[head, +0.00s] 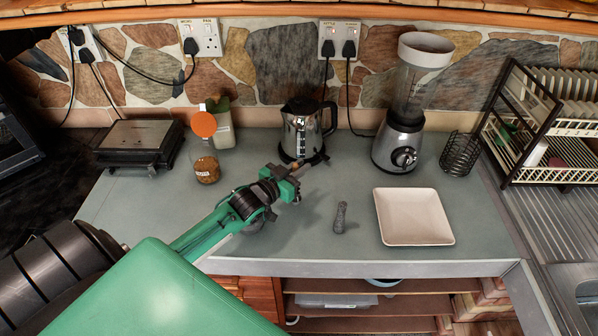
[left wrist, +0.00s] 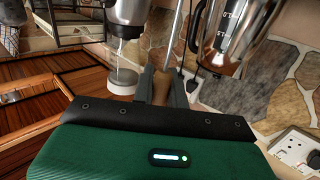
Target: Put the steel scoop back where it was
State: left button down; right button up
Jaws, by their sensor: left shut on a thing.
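My left gripper (head: 292,180) is above the counter, in front of the kettle, with its arm coming in from the lower left. In the left wrist view its fingers (left wrist: 160,88) are shut on a brown, wood-like piece. A thin grey metal shaft (left wrist: 175,40) runs up from there; I take this to be the steel scoop. In the head view the gripper and kettle hide most of it, and its bowl cannot be made out. My right gripper is not in view.
A steel kettle (head: 301,128) stands just behind the gripper, a blender (head: 402,130) right of it. A grey pestle-like object (head: 340,218) and white square plate (head: 413,216) are at front right. A brown-filled jar (head: 206,168) stands left. A dish rack (head: 550,175) is far right.

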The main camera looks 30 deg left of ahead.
pick_arm(q)
notch_tip(320, 180, down, 2)
jog(key=shift+f, duration=0.35)
jog(key=shift+f, duration=0.1)
jog(key=c, duration=1.5)
grip_release()
jog(key=shift+c, duration=0.2)
jog(key=shift+o, duration=0.7)
jog(key=shift+s, duration=0.1)
